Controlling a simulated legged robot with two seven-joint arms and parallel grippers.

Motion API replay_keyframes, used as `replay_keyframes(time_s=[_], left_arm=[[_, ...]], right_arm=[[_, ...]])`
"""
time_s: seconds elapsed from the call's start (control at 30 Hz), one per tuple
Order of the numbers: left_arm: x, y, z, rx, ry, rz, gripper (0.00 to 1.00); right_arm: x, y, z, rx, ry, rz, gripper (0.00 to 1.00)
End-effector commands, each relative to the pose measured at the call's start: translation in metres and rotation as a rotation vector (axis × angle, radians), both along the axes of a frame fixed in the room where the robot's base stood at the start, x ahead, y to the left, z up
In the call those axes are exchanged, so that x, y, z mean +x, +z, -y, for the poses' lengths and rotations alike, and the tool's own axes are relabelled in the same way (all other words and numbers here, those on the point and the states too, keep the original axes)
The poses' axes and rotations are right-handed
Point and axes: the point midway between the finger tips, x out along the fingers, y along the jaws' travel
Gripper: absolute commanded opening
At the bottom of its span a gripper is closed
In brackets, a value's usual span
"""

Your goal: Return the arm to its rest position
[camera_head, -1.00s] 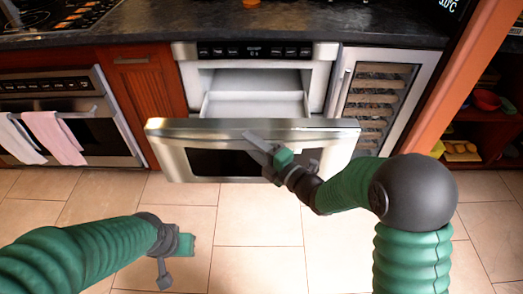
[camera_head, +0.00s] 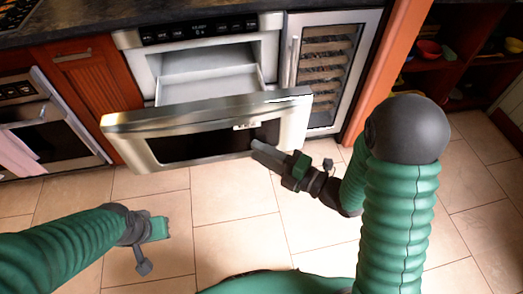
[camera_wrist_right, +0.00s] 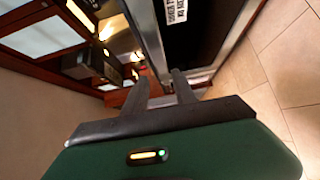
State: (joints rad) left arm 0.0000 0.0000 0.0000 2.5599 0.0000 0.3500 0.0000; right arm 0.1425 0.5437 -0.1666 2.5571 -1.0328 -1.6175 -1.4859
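The microwave drawer stands pulled out, its steel front panel (camera_head: 130,128) in the middle left of the head view and its pale inner tray (camera_head: 205,86) showing behind. My right gripper (camera_head: 260,152) is by the lower right part of the panel; I cannot tell whether it touches. In the right wrist view its two fingers (camera_wrist_right: 160,84) stand apart with nothing between them, close to the dark panel face (camera_wrist_right: 190,45). My left gripper (camera_head: 150,250) hangs low over the floor at the left; its fingers are not clear enough to judge.
A wine cooler (camera_head: 327,75) stands right of the drawer, and an oven (camera_head: 45,125) with a towel is at the left. An orange-brown post (camera_head: 385,70) and open shelves (camera_head: 460,55) are at the right. The tiled floor (camera_head: 235,240) in front is clear.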

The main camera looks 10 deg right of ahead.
Motion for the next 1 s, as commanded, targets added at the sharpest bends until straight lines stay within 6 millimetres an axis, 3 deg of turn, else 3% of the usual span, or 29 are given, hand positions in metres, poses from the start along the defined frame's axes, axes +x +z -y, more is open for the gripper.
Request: replay_keyframes(time_s=[0.23,0.33,0.47,0.57,0.63,0.77,1.0], left_arm=[[0.0,0.0,0.0,0.0,0.0,0.0,0.0],[0.0,0.0,0.0,0.0,0.0,0.0,0.0],[0.0,0.0,0.0,0.0,0.0,0.0,0.0],[0.0,0.0,0.0,0.0,0.0,0.0,0.0],[0.0,0.0,0.0,0.0,0.0,0.0,0.0],[0.0,0.0,0.0,0.0,0.0,0.0,0.0],[0.0,0.0,0.0,0.0,0.0,0.0,0.0]], right_arm=[[0.001,-0.001,0.0,0.0,-0.005,-0.008,0.33],[0.012,-0.011,0.006,-0.01,-0.058,-0.1,0.33],[0.035,-0.043,0.037,0.025,-0.288,-0.414,0.33],[0.034,-0.069,0.074,0.149,-0.57,-0.714,0.33],[0.021,-0.083,0.095,0.269,-0.764,-0.897,0.33],[-0.018,-0.098,0.112,0.499,-1.073,-1.166,0.33],[-0.104,-0.104,0.097,0.877,-1.526,-1.536,0.33]])
